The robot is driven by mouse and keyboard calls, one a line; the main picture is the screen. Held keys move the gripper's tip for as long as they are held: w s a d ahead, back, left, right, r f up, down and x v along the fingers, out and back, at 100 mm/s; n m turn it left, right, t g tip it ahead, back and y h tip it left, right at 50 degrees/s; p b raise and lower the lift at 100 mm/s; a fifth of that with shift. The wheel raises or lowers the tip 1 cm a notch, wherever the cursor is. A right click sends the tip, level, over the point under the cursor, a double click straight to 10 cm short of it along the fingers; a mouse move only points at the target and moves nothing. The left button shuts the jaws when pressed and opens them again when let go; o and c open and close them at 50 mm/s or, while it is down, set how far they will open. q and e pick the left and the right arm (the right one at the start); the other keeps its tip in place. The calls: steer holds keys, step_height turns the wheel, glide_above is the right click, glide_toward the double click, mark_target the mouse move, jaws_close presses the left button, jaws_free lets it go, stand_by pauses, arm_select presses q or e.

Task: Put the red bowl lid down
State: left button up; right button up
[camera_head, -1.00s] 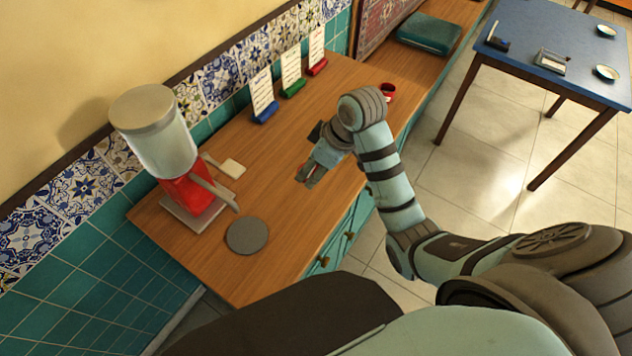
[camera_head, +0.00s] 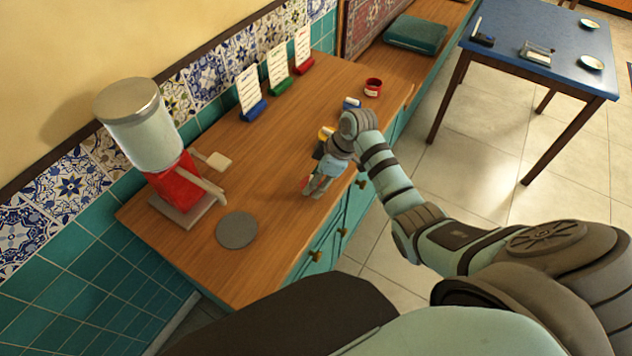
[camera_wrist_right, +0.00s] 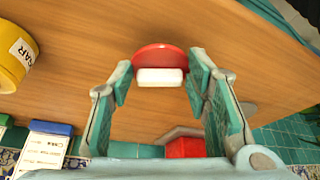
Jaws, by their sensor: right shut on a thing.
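My right gripper (camera_head: 314,189) is over the wooden counter, near its front edge. In the right wrist view its fingers (camera_wrist_right: 163,80) are shut on the red bowl lid (camera_wrist_right: 158,54), gripping it by the white block (camera_wrist_right: 160,77) on it. Only a small red part of the lid (camera_head: 305,181) shows beside the fingers in the head view. I cannot tell whether the lid touches the counter. A red bowl (camera_head: 373,88) with a white label stands at the counter's far right end. My left gripper is not in view.
A yellow bowl (camera_wrist_right: 12,60) and a blue bowl (camera_head: 351,103) stand behind my right wrist. A red dispenser (camera_head: 178,183) and a grey disc (camera_head: 237,230) are at left. Cards stand in blue (camera_head: 253,111), green (camera_head: 279,87) and red holders (camera_head: 304,67). Bare counter lies between disc and gripper.

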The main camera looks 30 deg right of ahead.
steer(key=shift+w+f, duration=0.2)
steer(key=shift+f, duration=0.15)
steer(key=shift+s+f, duration=0.1)
steer(key=shift+f, duration=0.3)
steer(key=o, duration=1.1)
steer(key=shift+f, duration=0.1)
steer(key=shift+r, duration=0.4)
steer(key=p+v, duration=0.2)
steer(key=v, duration=1)
steer(key=shift+d+r+p, duration=0.1)
steer(key=shift+r+p, duration=0.1)
steer(key=shift+p, duration=0.1)
